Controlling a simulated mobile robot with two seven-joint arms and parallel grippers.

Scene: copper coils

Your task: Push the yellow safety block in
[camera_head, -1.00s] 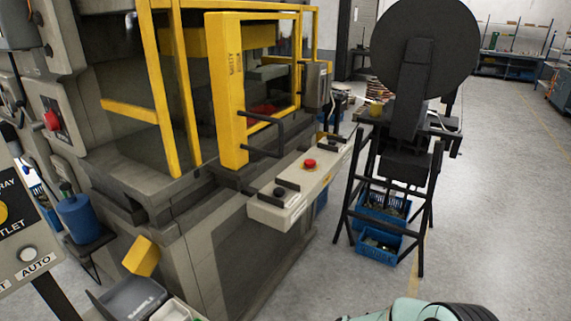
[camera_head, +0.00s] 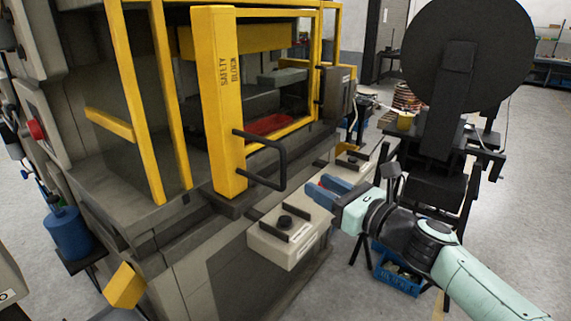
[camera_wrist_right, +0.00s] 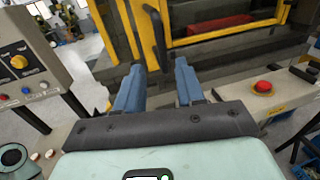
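The yellow safety block (camera_head: 217,110) is a tall upright yellow post lettered "SAFETY BLOCK" at the front of the press. A black bar handle (camera_head: 282,165) sticks out from its right side. The handle also shows in the right wrist view (camera_wrist_right: 155,38), beyond and roughly between the fingers. My right gripper (camera_head: 326,188) is to the right of the handle in the head view, apart from it and above the control console. In the right wrist view its two blue fingers (camera_wrist_right: 158,80) are spread with nothing between them. My left gripper is out of view.
The grey console (camera_head: 290,243) juts out below the handle; its red button (camera_wrist_right: 263,87) shows in the right wrist view. A large black reel (camera_head: 468,55) stands at the right. A small yellow block (camera_head: 125,286) sits tilted at lower left. Open floor lies right.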

